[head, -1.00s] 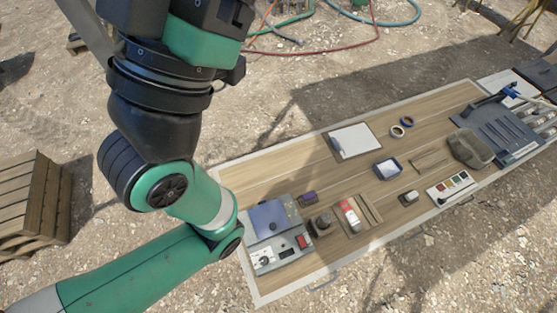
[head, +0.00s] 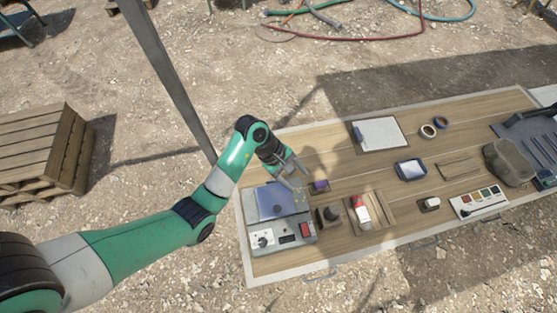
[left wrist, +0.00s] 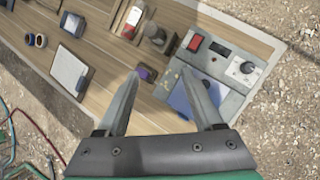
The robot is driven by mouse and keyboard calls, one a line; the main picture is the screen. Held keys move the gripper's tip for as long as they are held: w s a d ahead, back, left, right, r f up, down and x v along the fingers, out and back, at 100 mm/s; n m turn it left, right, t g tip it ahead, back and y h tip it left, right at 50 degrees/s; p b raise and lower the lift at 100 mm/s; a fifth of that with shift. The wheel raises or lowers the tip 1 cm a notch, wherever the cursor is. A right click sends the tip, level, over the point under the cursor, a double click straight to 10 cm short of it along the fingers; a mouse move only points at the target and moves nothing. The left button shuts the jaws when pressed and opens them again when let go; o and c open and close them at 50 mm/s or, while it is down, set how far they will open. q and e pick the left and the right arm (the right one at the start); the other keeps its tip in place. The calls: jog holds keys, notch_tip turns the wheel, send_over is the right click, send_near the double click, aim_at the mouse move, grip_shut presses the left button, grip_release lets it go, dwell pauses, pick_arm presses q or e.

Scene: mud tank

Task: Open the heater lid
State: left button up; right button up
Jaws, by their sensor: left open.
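The heater (head: 284,235) is a grey box at the near left end of the wooden table, with a dial, a small dark display and a red switch on its front. Its blue lid (head: 272,203) lies flat on top, apparently closed. My left gripper (head: 296,173) is open and empty above the back right of the lid. In the left wrist view the open fingers (left wrist: 160,78) spread apart, the right finger covering part of the blue lid (left wrist: 188,98). The heater's grey front (left wrist: 222,72) shows beyond. My right gripper is not seen.
A small purple block (head: 320,185) and a dark round object (head: 328,215) stand right of the heater. A wooden pallet stack (head: 45,150) stands left on the gravel.

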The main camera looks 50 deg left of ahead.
aim_at(277, 208)
pick_arm(q)
jog(key=s+a+f+n+g+y+b, duration=0.1)
jog(key=s+a+f, duration=0.25)
jog(key=f, duration=0.25)
jog(key=s+a+f+n+g+b, duration=0.1)
jog(key=s+a+f+n, duration=0.1)
jog(key=s+a+f, duration=0.3)
jog(key=b+x, duration=0.1)
jog(key=x, duration=0.3)
jog(key=d+b+x, duration=0.1)
jog(key=x, duration=0.3)
jog(key=d+b+x, duration=0.1)
jog(key=x, duration=0.4)
jog(key=shift+w+r, duration=0.3)
jog(key=shift+r, duration=0.15)
grip_shut()
